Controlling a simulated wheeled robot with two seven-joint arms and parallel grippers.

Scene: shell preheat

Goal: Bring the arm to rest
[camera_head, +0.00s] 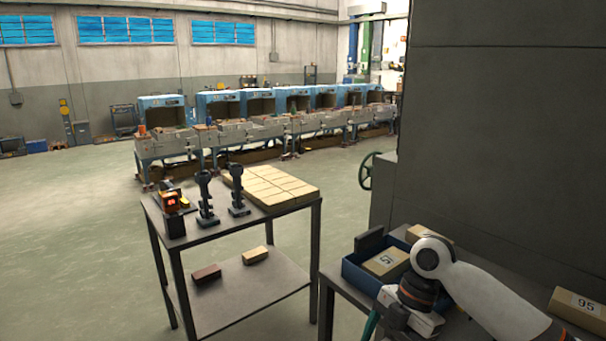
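One of my arms, white with a dark wrist joint, shows at the lower right over the dark bench (343,287). It bends down in front of a blue bin (358,277). Its lower end runs to the bottom edge, and no gripper fingers show. My other arm and its gripper are out of the picture. I see nothing held.
The blue bin holds a numbered tan box (386,262). A tan box marked 95 (579,308) lies at the right. A metal table (222,216) carries tan blocks (270,185), two black stands and an orange-display device (172,203). A grey cabinet (500,130) blocks the right; floor is clear left.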

